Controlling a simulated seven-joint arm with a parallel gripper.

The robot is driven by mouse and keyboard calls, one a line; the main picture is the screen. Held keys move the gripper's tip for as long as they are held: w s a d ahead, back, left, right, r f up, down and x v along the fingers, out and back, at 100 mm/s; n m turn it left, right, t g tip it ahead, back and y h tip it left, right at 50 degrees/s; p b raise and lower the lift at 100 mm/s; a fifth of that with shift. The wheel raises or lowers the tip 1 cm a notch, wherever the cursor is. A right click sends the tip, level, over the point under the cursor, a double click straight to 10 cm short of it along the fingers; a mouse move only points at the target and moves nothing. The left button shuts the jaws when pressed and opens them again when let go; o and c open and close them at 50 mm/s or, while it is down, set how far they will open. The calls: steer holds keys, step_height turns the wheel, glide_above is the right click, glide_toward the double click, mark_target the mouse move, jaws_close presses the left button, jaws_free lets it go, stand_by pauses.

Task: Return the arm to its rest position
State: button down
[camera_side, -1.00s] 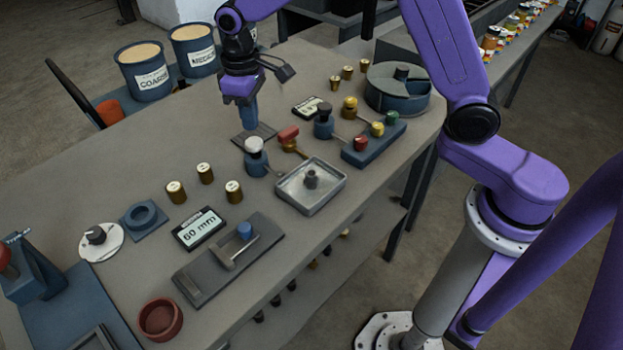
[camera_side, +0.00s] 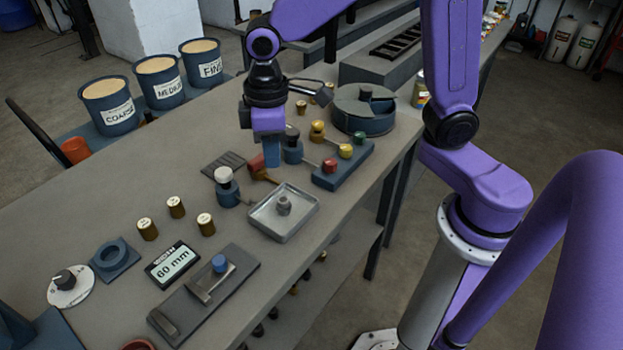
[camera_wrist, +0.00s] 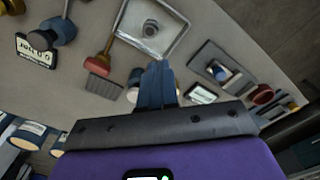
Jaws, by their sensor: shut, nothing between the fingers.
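My gripper (camera_side: 271,153) hangs over the far half of the workbench, pointing down, with its blue fingers together and nothing between them. In the wrist view the closed fingers (camera_wrist: 156,80) point toward the bench, below the square metal tray (camera_wrist: 151,27).
The tray (camera_side: 262,228) with a small grey weight, a blue block with coloured knobs (camera_side: 327,180), a round drum (camera_side: 362,122) and a 60 mm display (camera_side: 172,265) crowd the bench. Labelled buckets (camera_side: 156,75) stand behind. The bench's left part (camera_side: 60,215) is clear.

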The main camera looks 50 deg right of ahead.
steer(key=s+d+n, duration=0.2)
steer(key=s+d, duration=0.3)
steer(key=s, duration=0.4)
steer(key=s+d+n, duration=0.2)
steer(key=s+d, duration=0.3)
steer(key=s, duration=0.5)
steer(key=shift+d, duration=0.1)
steer(key=w+a+r+m, duration=0.1)
steer(key=w+a+m, duration=0.1)
steer(key=w+a, duration=0.45)
steer(key=w+a+r+m, duration=0.1)
steer(key=w+a, duration=0.2)
steer(key=w, duration=0.6)
steer(key=w+a+f+m, duration=0.1)
steer(key=w+m, duration=0.1)
steer(key=w, duration=0.6)
steer(key=w+a+f+m, duration=0.1)
steer(key=w+a+m, duration=0.1)
steer(key=w, duration=0.7)
steer(key=shift+s+d+f, duration=0.1)
steer(key=shift+f, duration=1.35)
steer(key=shift+s+d+f, duration=0.1)
steer(key=shift+f, duration=1.35)
